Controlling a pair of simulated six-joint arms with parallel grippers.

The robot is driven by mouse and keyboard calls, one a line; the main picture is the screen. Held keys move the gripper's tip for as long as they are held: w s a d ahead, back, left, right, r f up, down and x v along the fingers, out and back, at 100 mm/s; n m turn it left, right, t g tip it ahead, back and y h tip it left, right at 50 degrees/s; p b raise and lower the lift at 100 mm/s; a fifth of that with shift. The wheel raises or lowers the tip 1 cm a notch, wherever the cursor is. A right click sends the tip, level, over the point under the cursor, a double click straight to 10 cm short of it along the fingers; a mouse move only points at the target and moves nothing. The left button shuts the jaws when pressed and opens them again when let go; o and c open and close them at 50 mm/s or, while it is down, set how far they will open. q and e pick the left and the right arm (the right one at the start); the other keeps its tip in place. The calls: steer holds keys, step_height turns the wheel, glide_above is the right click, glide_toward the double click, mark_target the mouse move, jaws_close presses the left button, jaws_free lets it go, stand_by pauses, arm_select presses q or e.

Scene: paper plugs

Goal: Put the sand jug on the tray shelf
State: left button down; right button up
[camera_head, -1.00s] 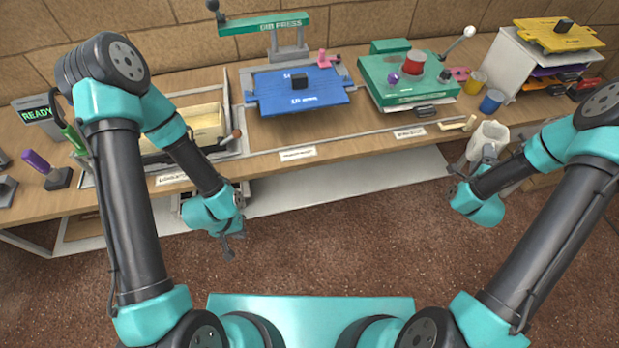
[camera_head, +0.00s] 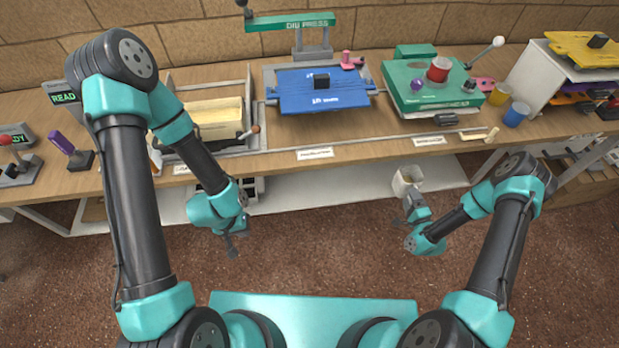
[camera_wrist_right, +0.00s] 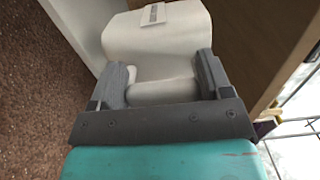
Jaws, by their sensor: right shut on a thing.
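The off-white sand jug (camera_head: 407,181) is in my right gripper (camera_head: 413,202), in front of the bench's front edge and above the level of the floor. In the right wrist view, the jug (camera_wrist_right: 155,38) has a small label, and the two fingers of the right gripper (camera_wrist_right: 160,85) are shut around its handle. My left gripper (camera_head: 233,245) hangs over the floor in front of the bench with nothing in it; its fingers are too small to judge. A long pale shelf (camera_head: 330,190) runs under the bench. I cannot tell for sure whether it is the tray shelf.
The wooden bench (camera_head: 370,143) carries a blue press board (camera_head: 320,97), a green press (camera_head: 430,90), a framed tray (camera_head: 215,118) and yellow and blue cups. A white rack (camera_head: 540,80) with coloured boards stands at the right. The brown floor before the bench is clear.

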mark_target(408, 176)
steer(key=shift+a+f, duration=0.1)
steer(key=shift+a, duration=0.1)
stand_by(0.3)
steer(key=w+d+f, duration=0.1)
steer(key=w+d, duration=0.7)
steer(key=w, duration=0.4)
steer(key=shift+w+f, duration=0.2)
steer(key=shift+w, duration=0.2)
steer(key=shift+w+d, duration=0.1)
steer(key=shift+d, duration=0.05)
steer(key=shift+w+d, duration=0.2)
steer(key=shift+w, duration=0.1)
steer(key=shift+f, duration=1.8)
steer(key=shift+f, duration=0.1)
